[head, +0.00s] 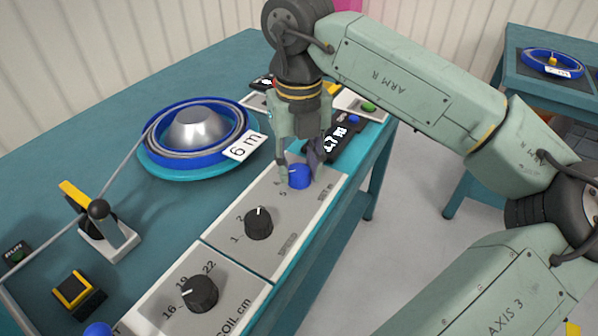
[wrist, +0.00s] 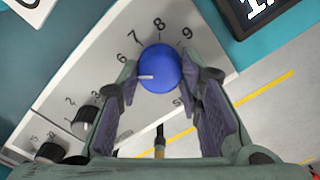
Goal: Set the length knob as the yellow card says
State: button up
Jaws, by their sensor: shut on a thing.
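A blue knob (head: 299,177) sits on the grey panel (head: 325,195), with numbers around it. It also shows in the wrist view (wrist: 162,66), where 6, 7, 8 and 9 are readable along its far side. Its white mark points left there, a little below the 6; a finger hides the scale at that spot. My gripper (head: 300,168) points down with one finger on each side of the blue knob, shut on it. A small yellow patch (head: 331,88) shows behind my gripper; I cannot tell whether it is the yellow card, and no writing is readable.
Two black knobs, one marked 1 and 2 (head: 259,223) and one marked 16, 19 and 22 (head: 200,294), stand nearer on the panels. A blue reel (head: 157,128) tagged 6 m lies left. A dark display (head: 340,140) is behind the blue knob. A cable clamp (head: 100,215) stands left.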

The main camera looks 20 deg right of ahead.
aim_at(299, 170)
jog(key=shift+m+b, duration=0.45)
jog(key=shift+m, duration=0.35)
jog(key=o, duration=1.2)
jog(key=shift+c, duration=0.2)
jog(key=shift+r, duration=3.75)
